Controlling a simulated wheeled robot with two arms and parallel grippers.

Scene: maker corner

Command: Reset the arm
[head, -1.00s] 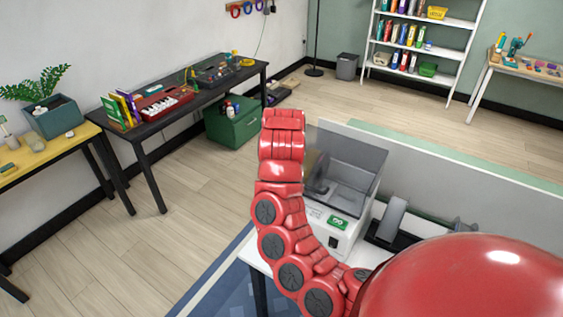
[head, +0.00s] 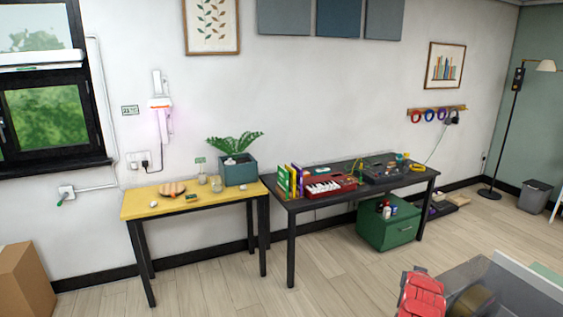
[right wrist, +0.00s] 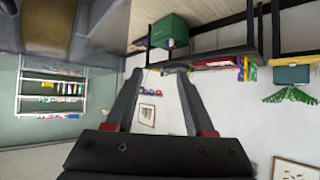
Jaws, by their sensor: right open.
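My right gripper (right wrist: 158,76) shows in the right wrist view with its two dark fingers apart and nothing between them. It is in the air, and that view of the room is upside down. In the head view only a red piece of my arm (head: 422,296) shows at the bottom right, in front of the machine with the dark see-through lid (head: 482,300). The gripper itself is out of the head view. My left gripper is in neither view.
A black table (head: 335,198) bears a red keyboard (head: 330,186) and books. A yellow table (head: 190,207) with a planter (head: 240,172) stands beside it. A green cabinet (head: 388,230) is under the black table. A cardboard box (head: 22,280) stands at left. The floor between is clear.

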